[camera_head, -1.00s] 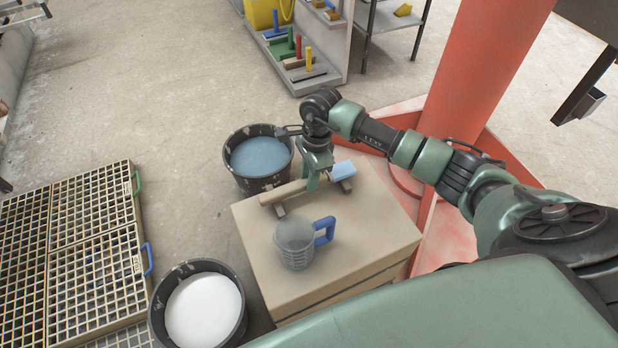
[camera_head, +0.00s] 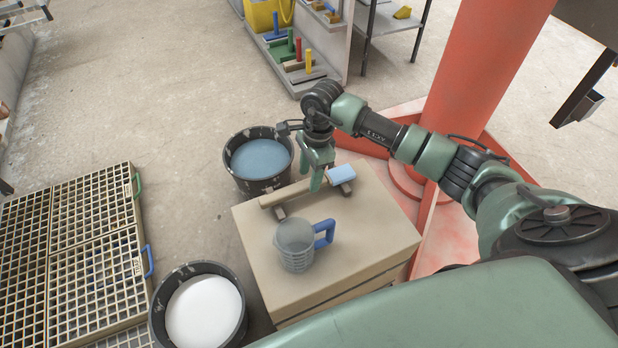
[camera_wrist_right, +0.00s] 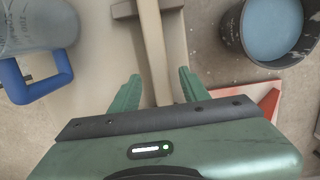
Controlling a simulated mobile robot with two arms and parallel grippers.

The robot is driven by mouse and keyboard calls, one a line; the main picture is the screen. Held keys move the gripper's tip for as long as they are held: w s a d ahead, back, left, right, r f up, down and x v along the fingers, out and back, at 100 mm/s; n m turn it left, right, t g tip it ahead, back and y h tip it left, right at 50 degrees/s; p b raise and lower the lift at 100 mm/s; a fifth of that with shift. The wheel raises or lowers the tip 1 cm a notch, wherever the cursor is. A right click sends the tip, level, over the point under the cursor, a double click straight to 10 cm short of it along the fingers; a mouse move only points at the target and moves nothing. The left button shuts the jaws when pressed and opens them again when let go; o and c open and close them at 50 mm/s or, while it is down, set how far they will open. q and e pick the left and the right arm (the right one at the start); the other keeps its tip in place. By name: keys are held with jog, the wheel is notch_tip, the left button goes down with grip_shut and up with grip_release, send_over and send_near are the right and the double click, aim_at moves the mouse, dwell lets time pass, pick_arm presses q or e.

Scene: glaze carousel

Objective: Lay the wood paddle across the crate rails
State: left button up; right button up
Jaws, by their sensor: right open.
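The wood paddle (camera_head: 290,191), a pale tan bar with a light blue end (camera_head: 342,173), lies across two short dark rails (camera_head: 279,212) on top of the beige crate (camera_head: 355,235). The paddle also shows in the right wrist view (camera_wrist_right: 154,45). My right gripper (camera_head: 319,183) is open over the middle of the paddle. In the wrist view its fingers (camera_wrist_right: 158,87) stand apart on either side of the bar; I cannot tell how far above it they are. The gripper hides part of the paddle in the head view. My left gripper is not in view.
A clear jug with a blue handle (camera_head: 296,246) stands on the crate in front of the paddle. A bucket of blue liquid (camera_head: 258,185) is behind left, and a white-filled bucket (camera_head: 241,322) in front left. A red column (camera_head: 480,70) stands behind right.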

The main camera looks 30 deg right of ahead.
jog(key=r, duration=0.4)
jog(key=r+p, duration=0.1)
jog(key=r, duration=0.1)
jog(key=shift+d+r, duration=0.15)
jog(key=shift+d, duration=0.25)
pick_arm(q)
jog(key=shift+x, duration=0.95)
pick_arm(e)
jog(key=r, duration=0.3)
jog(key=shift+d+r, duration=0.2)
